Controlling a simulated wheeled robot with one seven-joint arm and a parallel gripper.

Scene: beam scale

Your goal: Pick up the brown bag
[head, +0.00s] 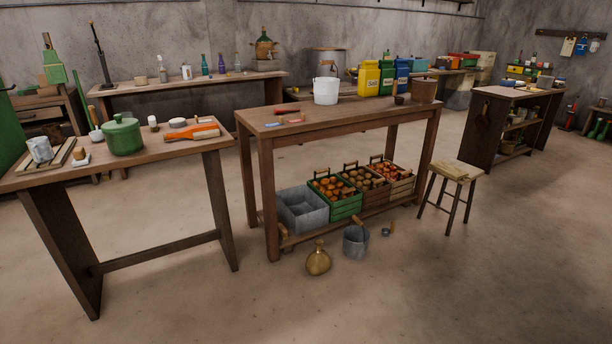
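I cannot pick out a brown bag with certainty. A rounded golden-brown thing with a narrow neck (318,260) stands on the floor in front of the middle table; I cannot tell whether it is a bag or a flask. Upright bags in yellow (369,79), green (387,77) and blue (403,75) stand at the back right of the middle table. A brown, bucket-like container (423,91) stands to their right. My gripper is not in view.
The middle table (340,117) has crates of produce (335,205) on its low shelf. A metal bucket (356,242) stands on the floor before it, and a stool (455,172) to its right. The left table (165,150) stands nearby. The front floor is clear.

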